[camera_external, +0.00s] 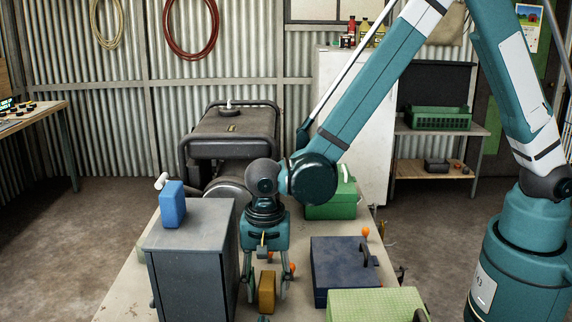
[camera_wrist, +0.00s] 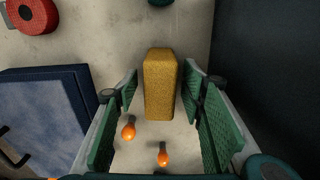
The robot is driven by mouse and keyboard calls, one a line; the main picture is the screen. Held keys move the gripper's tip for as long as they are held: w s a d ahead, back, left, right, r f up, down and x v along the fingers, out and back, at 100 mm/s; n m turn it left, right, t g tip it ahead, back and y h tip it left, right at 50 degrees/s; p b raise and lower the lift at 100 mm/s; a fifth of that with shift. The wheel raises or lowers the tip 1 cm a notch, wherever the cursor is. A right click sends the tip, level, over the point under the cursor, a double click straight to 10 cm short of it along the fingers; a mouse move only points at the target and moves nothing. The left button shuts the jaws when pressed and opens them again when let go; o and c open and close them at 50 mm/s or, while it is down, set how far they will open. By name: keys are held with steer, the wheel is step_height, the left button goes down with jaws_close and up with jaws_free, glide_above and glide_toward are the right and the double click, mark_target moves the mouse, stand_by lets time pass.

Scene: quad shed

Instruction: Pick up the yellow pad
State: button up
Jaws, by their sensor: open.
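The yellow pad (camera_wrist: 160,85) is a mustard-yellow block standing on the table between my open fingers in the wrist view. In the external view the yellow pad (camera_external: 267,291) shows low between the finger tips. My gripper (camera_external: 264,286) points down over the table, with one finger on each side of the pad. In the wrist view my gripper (camera_wrist: 160,88) is open, and gaps show between the pad and both fingers. The pad is not held.
A dark blue case (camera_external: 345,268) lies to the right. Orange-tipped items (camera_wrist: 128,131) lie near the fingers. A red round object (camera_wrist: 32,14) sits farther off.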

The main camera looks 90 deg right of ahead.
steer(key=shift+f, duration=0.45)
steer(key=shift+c, duration=0.7)
steer(key=c, duration=0.6)
